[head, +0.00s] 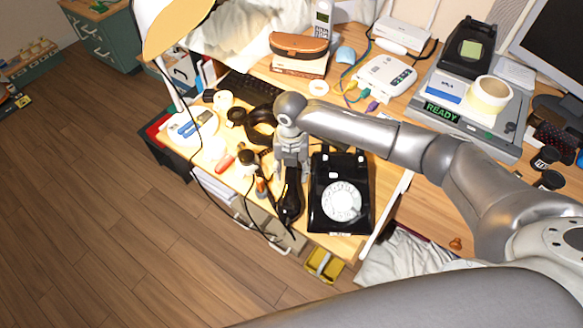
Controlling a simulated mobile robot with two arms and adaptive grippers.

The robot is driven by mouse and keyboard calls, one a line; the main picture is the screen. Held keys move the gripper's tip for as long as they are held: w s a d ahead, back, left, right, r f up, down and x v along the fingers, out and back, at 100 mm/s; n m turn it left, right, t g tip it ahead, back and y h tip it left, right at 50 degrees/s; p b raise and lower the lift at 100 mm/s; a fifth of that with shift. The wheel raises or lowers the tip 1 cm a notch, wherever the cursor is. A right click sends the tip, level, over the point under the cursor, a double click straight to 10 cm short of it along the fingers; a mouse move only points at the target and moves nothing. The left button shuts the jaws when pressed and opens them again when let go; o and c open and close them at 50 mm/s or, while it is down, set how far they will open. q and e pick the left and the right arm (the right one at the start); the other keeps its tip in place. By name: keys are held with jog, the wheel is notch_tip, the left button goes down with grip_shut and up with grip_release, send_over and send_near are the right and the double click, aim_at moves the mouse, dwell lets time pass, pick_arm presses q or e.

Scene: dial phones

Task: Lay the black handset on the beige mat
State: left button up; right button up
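A black rotary phone (342,200) with a white dial stands near the desk's front edge. The black handset (291,203) is off the phone, just to its left, with its long side running roughly front to back. My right gripper (291,174) points down over the handset's far part, its fingers around or just above it. The gripper hides that part, so I cannot tell whether the fingers touch or grip it. I cannot make out a beige mat against the brightly lit desk top. My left gripper is not in view.
Left of the handset are a screwdriver with a red handle (223,163), a white plate (193,125) and black cables. A black curved object (262,127) lies behind. A grey device reading READY (470,120) stands at the right.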

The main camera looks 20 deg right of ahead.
aim_at(291, 168)
notch_tip(291, 168, up, 12)
jog(key=shift+r+p, duration=0.2)
jog(key=shift+p, duration=0.15)
jog(key=shift+f, duration=0.1)
dwell(0.6)
